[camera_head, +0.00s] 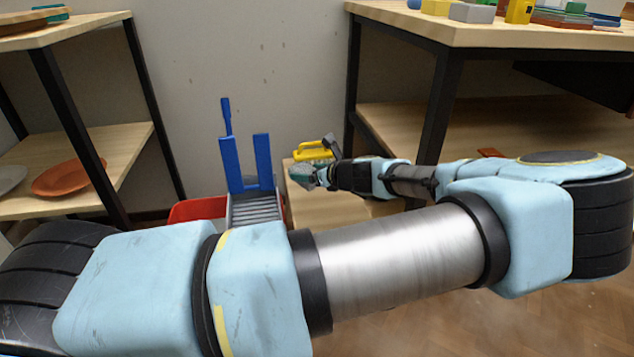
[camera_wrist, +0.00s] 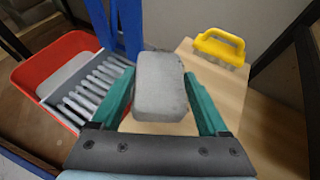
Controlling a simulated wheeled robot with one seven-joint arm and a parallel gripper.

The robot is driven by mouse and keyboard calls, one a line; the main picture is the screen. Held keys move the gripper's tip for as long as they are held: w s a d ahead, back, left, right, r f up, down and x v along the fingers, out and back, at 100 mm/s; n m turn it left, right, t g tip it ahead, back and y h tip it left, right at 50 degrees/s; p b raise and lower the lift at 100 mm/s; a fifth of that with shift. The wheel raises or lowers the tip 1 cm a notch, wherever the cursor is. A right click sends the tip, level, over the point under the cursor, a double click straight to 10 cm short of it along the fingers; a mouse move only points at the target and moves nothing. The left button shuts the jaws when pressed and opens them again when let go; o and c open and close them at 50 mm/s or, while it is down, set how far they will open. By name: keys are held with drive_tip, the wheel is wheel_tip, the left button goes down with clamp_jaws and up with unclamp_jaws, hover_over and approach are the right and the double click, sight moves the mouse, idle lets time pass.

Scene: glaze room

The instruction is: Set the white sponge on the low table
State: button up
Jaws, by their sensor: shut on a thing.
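My gripper (camera_wrist: 159,76) has its green fingers shut on the pale grey-white sponge (camera_wrist: 158,98), one finger on each side. The sponge is a rounded block, seen from above in the wrist view. Behind and below it is the low table (camera_wrist: 262,128), a light wooden top; whether the sponge touches it I cannot tell. In the head view my gripper (camera_head: 308,175) is over the left part of the low table (camera_head: 301,211), and the sponge is hard to make out there.
A yellow-handled brush (camera_wrist: 219,46) stands on the low table, beyond the sponge. A red bucket (camera_wrist: 30,72) with a blue wringer (camera_head: 248,166) is just left. A high table (camera_head: 465,36) bearing blocks stands right; a shelf (camera_head: 128,150) with plates stands left.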

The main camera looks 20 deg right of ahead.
drive_tip(key=s+d+m+h, duration=0.1)
drive_tip(key=d, duration=0.5)
drive_tip(key=shift+h, duration=0.3)
wheel_tip(320, 180, down, 4)
drive_tip(key=shift+s+a+f+b, duration=0.15)
drive_tip(key=shift+f+b, duration=0.1)
drive_tip(key=shift+b, duration=0.15)
drive_tip(key=shift+f+b, duration=0.5)
drive_tip(key=shift+f, duration=1.6)
drive_tip(key=shift+f, duration=0.1)
drive_tip(key=o, duration=1.3)
drive_tip(key=shift+s+r, duration=0.15)
drive_tip(key=shift+r, duration=0.05)
drive_tip(key=p+v, duration=0.2)
drive_tip(key=v, duration=0.9)
drive_tip(key=shift+s+p, duration=0.3)
drive_tip(key=shift+s, duration=0.05)
